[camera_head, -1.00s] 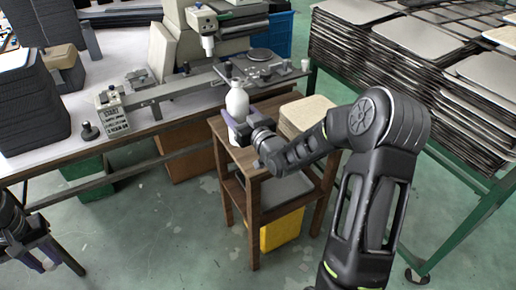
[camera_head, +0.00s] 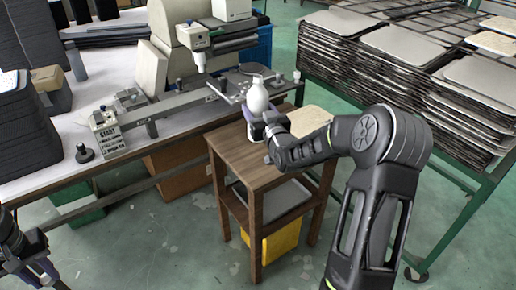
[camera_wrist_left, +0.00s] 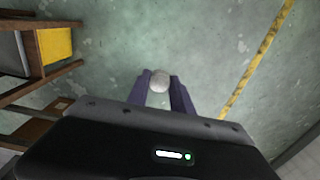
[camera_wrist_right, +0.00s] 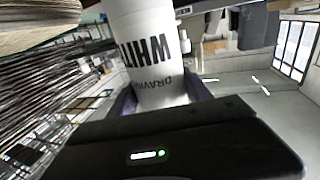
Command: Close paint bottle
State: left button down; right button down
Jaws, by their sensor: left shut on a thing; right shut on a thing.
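The white paint bottle (camera_head: 257,97) is upright in my right gripper (camera_head: 268,122), which is shut around its lower part at the stool's back edge. I cannot tell whether its base touches the stool top. Its narrow top shows no cap that I can make out. In the right wrist view the bottle (camera_wrist_right: 150,50) has dark lettering and sits between the fingers. My left gripper (camera_wrist_left: 160,84) is shut on a small round whitish piece, apparently the cap (camera_wrist_left: 160,80), over the floor. In the head view the left gripper (camera_head: 50,275) is low at the left, far from the bottle.
A wooden stool (camera_head: 240,155) stands below the bottle, with a light stack (camera_head: 312,122) on its top and a yellow bin (camera_head: 285,238) beneath. A workbench with a machine (camera_head: 200,40) is behind. Racks of panels (camera_head: 345,55) stand at the right.

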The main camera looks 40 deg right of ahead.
pick_arm(q)
jog(key=shift+r+p, duration=0.3)
jog(key=shift+r, duration=0.05)
pick_arm(e)
jog(key=shift+f, duration=2.7)
jog(key=shift+f, duration=0.15)
pick_arm(q)
jog(key=shift+r, duration=0.25)
pick_arm(e)
notch_tip(320, 180, down, 4)
jog(key=shift+r, duration=0.2)
jog(key=shift+f, duration=0.15)
pick_arm(q)
jog(key=shift+f, duration=0.1)
pick_arm(e)
jog(key=shift+f, duration=0.1)
pick_arm(q)
jog(key=shift+f, duration=0.15)
pick_arm(e)
jog(key=shift+f, duration=0.1)
jog(key=shift+c, duration=2.3)
grip_release()
pick_arm(q)
jog(key=shift+r, duration=0.3)
pick_arm(e)
jog(key=shift+s, duration=0.1)
